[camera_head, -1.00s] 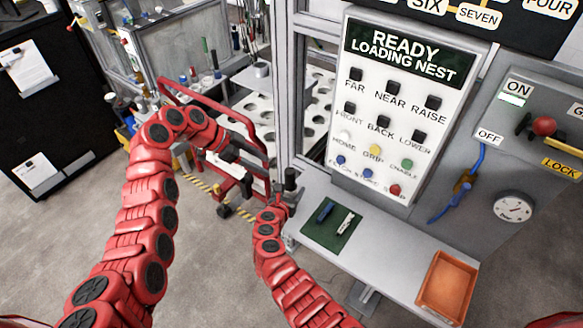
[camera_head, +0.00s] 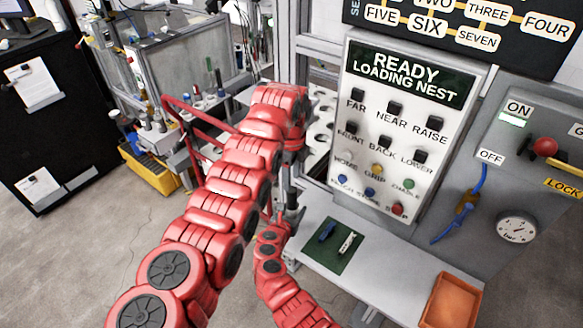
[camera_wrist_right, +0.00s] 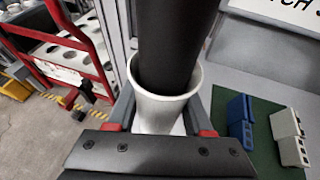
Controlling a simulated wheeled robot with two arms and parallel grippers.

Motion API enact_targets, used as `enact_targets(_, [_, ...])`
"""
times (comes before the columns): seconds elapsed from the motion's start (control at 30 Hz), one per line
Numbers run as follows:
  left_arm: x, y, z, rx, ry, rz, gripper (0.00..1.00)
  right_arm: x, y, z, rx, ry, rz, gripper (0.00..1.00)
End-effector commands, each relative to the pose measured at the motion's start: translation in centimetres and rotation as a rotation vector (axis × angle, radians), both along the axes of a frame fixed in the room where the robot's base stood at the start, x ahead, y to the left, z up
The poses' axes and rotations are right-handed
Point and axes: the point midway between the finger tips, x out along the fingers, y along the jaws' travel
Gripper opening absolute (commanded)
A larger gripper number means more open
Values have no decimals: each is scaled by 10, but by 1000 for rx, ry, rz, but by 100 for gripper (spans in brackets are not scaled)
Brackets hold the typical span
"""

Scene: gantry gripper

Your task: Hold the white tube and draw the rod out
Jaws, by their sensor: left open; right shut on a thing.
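The white tube (camera_wrist_right: 158,112) stands between the fingers of my right gripper (camera_wrist_right: 161,129) in the right wrist view, and the gripper is shut on it. The dark rod (camera_wrist_right: 176,45) sits inside the tube and rises out of its open top beyond the frame's upper edge. In the head view my left arm arches over, and my left gripper (camera_head: 291,183) points down above the right gripper, near the rod's upper end. It is open. My own arm partly hides it, and I cannot tell whether its fingers are around the rod.
A grey bench (camera_head: 385,268) carries a green mat (camera_head: 333,246) with a blue block (camera_head: 327,231) and a white block (camera_head: 347,243). An orange tray (camera_head: 451,301) is at its right. The button panel (camera_head: 399,125) stands behind. A red-framed cart (camera_head: 183,108) is at the left.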

Motion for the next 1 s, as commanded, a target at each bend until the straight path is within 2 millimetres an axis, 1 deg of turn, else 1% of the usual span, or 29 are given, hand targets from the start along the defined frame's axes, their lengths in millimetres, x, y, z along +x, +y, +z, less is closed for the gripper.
enact_targets(0.03, [-1,0,-12,0,3,0,55,0,0,0,0,0,0,0])
enact_targets(0.2, [-2,1,-49,2,7,2,55,0,0,0,0,0,0,0])
enact_targets(0.27, [-1,-1,-59,2,4,-1,55,0,0,0,0,0,0,0])
enact_targets(0.4, [0,0,-72,1,0,0,55,0,0,0,0,0,0,0])
enact_targets(0.6, [0,0,-81,0,-1,0,55,0,0,0,0,0,0,0])
enact_targets(0.87, [0,0,-82,-1,-2,1,55,0,0,0,0,0,1,0])
enact_targets(0.9, [0,0,-82,-1,-2,1,53,0,0,0,0,0,1,0])
enact_targets(0.97, [0,0,-82,-1,-2,1,42,0,0,0,0,0,1,0])
enact_targets(1.0, [0,0,-82,-1,-2,1,35,0,0,0,0,0,1,0])
